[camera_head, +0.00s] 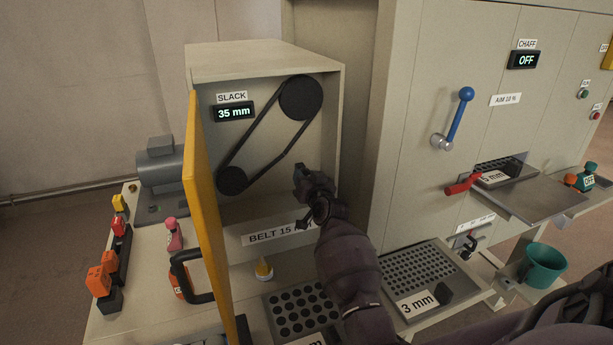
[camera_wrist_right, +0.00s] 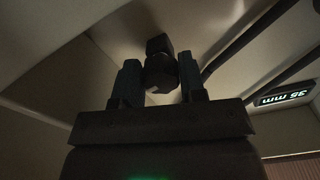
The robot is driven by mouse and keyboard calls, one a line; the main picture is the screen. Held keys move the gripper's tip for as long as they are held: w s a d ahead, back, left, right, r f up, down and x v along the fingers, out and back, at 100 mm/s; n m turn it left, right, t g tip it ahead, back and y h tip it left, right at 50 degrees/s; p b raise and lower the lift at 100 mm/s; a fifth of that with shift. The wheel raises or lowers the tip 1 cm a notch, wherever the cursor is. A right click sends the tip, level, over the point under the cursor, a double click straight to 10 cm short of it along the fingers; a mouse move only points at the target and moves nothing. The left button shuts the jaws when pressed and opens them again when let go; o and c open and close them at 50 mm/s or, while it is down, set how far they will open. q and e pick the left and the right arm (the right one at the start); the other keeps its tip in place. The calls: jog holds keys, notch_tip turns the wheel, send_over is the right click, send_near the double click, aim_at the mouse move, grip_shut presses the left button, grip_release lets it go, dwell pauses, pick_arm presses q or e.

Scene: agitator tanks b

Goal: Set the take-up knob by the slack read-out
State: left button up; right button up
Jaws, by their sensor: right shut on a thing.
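The slack read-out (camera_head: 234,112) shows 35 mm inside the open belt housing (camera_head: 255,62). It also shows upside down in the wrist view (camera_wrist_right: 284,95). The black belt (camera_head: 255,137) runs around a large upper pulley (camera_head: 300,98) and a smaller lower pulley (camera_head: 232,180). My right gripper (camera_head: 304,180) reaches into the housing, right of the lower pulley. In the wrist view its two fingers (camera_wrist_right: 158,80) are shut on the dark, faceted take-up knob (camera_wrist_right: 160,70). The gripper hides the knob in the head view. My left gripper is not in view.
The yellow door (camera_head: 205,220) stands open left of my right arm. A label (camera_head: 270,234) reading "BELT 15", partly hidden by my arm, is below. Perforated trays (camera_head: 410,265) lie in front. A blue-handled lever (camera_head: 458,115) is on the cabinet at right.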

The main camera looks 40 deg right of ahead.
jog(key=m+p, duration=0.1)
jog(key=m, duration=0.1)
jog(key=shift+r+m, duration=0.2)
jog(key=shift+m, duration=0.2)
jog(key=m+p, duration=0.2)
jog(key=m, duration=0.1)
jog(key=shift+m, duration=0.3)
jog(key=m+p, duration=0.2)
jog(key=m, duration=0.4)
jog(key=shift+a, duration=0.1)
jog(key=m+p, duration=0.1)
jog(key=m, duration=0.3)
jog(key=shift+m, duration=0.4)
jog(key=shift+r+m, duration=0.1)
jog(key=shift+m, duration=1.1)
pick_arm(q)
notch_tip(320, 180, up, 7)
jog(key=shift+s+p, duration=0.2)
jog(key=shift+p, duration=0.25)
pick_arm(e)
jog(key=shift+m, duration=1.1)
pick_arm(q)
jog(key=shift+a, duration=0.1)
pick_arm(e)
jog(key=o, duration=0.9)
